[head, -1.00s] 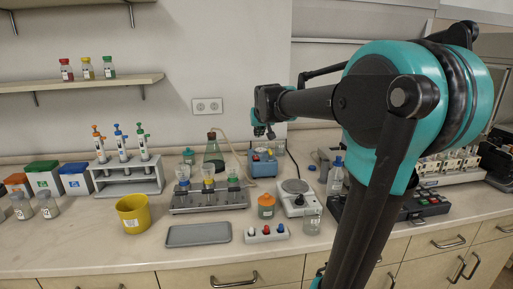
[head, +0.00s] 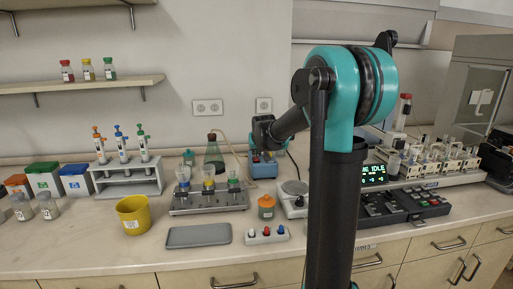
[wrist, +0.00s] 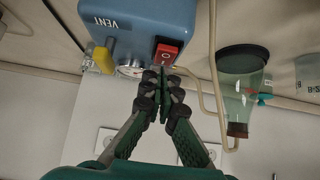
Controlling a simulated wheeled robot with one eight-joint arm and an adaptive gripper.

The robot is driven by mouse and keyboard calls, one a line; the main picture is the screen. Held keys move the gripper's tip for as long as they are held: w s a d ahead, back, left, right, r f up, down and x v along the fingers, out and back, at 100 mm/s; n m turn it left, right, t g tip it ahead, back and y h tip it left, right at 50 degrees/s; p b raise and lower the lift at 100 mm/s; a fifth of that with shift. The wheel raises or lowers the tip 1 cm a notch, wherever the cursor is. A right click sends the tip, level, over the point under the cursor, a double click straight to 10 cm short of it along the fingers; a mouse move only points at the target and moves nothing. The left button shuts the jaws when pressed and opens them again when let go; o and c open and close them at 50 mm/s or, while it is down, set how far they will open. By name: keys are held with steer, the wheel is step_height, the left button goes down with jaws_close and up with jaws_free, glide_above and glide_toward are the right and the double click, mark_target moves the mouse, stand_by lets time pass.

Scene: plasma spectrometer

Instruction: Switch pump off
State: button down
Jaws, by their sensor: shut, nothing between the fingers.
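The blue pump (head: 263,170) stands at the back of the bench in the head view, partly covered by my arm. In the head view the fingertips are hard to make out.
A stoppered green flask (head: 214,153) with a hose stands left of the pump; it also shows in the wrist view (wrist: 244,75). A filter manifold (head: 208,198) stands in front. A scale (head: 293,192) and orange-lidded jar (head: 266,204) are nearby. A wall socket (head: 264,104) is behind.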

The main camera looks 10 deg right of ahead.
steer(key=shift+f, duration=0.15)
steer(key=shift+w+f+g, duration=0.1)
steer(key=shift+f+g, duration=0.05)
steer(key=shift+g, duration=0.15)
stand_by(0.4)
steer(key=shift+w, duration=0.8)
steer(key=shift+r, duration=0.2)
